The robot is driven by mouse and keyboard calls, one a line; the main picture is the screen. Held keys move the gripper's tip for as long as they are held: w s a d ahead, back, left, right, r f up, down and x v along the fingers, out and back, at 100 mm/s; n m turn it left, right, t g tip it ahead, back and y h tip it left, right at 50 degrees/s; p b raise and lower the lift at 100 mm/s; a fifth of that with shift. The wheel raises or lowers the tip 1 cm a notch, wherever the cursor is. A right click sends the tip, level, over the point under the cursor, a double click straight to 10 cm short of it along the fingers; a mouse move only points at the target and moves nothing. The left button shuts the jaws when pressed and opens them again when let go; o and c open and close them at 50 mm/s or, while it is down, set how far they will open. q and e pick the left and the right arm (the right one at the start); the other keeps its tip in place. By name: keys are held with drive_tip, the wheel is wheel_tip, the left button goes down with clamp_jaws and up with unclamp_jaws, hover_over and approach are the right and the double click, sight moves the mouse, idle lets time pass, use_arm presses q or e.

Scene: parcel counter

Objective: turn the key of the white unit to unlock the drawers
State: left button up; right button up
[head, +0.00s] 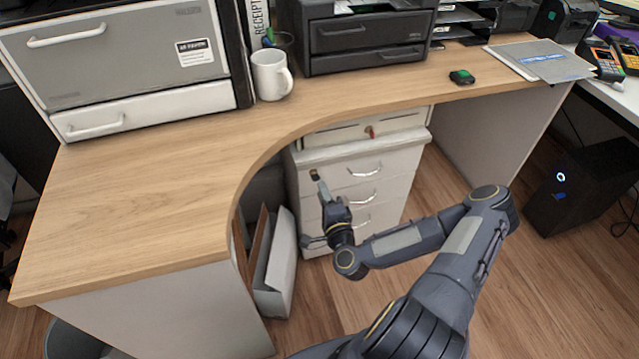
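The white unit (392,188) stands under the desk, with several drawers that have curved silver handles. They appear shut. A small key with a red part (370,132) sits in the pale front panel (335,136) at the top, just below the desk edge. It is too small to tell which way it is turned. My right gripper (309,208) is in front of the unit's left side, below and left of the key and apart from it. Its two fingers are spread, with nothing seen between them. My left gripper is out of view.
The wooden desk top (165,185) curves above and left of the gripper. A white box file (278,265) stands on the floor left of the unit. A black computer tower (580,190) stands at the right. The floor before the unit is otherwise clear.

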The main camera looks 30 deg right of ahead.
drive_tip(key=v, duration=0.3)
idle(0.5)
